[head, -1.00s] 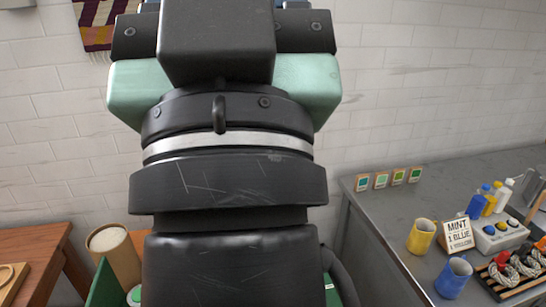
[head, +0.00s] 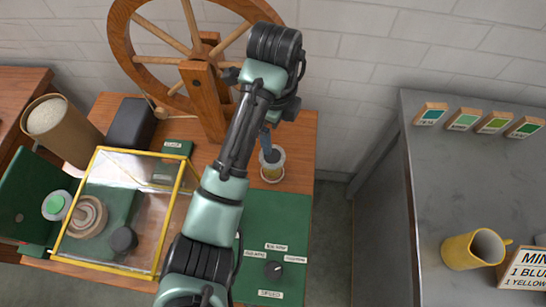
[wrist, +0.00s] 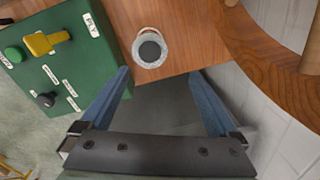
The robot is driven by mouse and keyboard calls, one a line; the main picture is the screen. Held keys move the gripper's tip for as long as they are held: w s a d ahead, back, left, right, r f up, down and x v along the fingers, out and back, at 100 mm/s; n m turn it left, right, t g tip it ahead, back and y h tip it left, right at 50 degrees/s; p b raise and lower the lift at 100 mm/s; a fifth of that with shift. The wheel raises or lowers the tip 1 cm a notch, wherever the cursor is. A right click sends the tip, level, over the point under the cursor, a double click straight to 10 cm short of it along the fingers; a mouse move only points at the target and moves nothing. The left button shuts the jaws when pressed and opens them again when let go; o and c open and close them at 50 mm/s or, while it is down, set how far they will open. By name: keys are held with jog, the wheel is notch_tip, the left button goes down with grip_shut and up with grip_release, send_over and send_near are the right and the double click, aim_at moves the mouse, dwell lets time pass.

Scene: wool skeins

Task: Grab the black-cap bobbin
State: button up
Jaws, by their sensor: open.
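The black-cap bobbin, pale and round with a dark top, stands on the wooden table in the wrist view (wrist: 150,48), near the table edge. In the head view the bobbin (head: 271,171) is partly covered by my gripper (head: 267,140). In the wrist view my gripper (wrist: 160,76) has its two blue fingers spread wide with nothing between them. The bobbin lies just beyond the fingertips, apart from them, slightly left of the middle.
A spinning wheel (head: 204,95) stands close behind the bobbin. A green panel (head: 262,215) with a dial and labels lies in front; the wrist view shows its yellow lever (wrist: 45,43). A yellow-framed clear box (head: 125,152) is left. A grey counter (head: 440,180) stands right, across a gap.

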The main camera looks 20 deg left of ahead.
aim_at(272, 158)
jog(key=shift+s+a+f+m+g+b, duration=0.15)
jog(key=shift+s+f+g, duration=0.1)
jog(key=shift+s+f, duration=0.15)
jog(key=shift+s+a+f+m+g+b, duration=0.15)
jog(key=shift+s+f+g, duration=0.15)
jog(key=shift+f, duration=0.2)
notch_tip(272, 158, down, 7)
jog(key=b, duration=0.5)
jog(key=shift+s+r, duration=0.1)
jog(key=shift+r, duration=0.1)
jog(key=f, duration=0.5)
jog(key=shift+w+f+b, duration=0.25)
jog(key=shift+f+b, duration=0.05)
jog(key=shift+b, duration=0.1)
jog(key=c, duration=1.1)
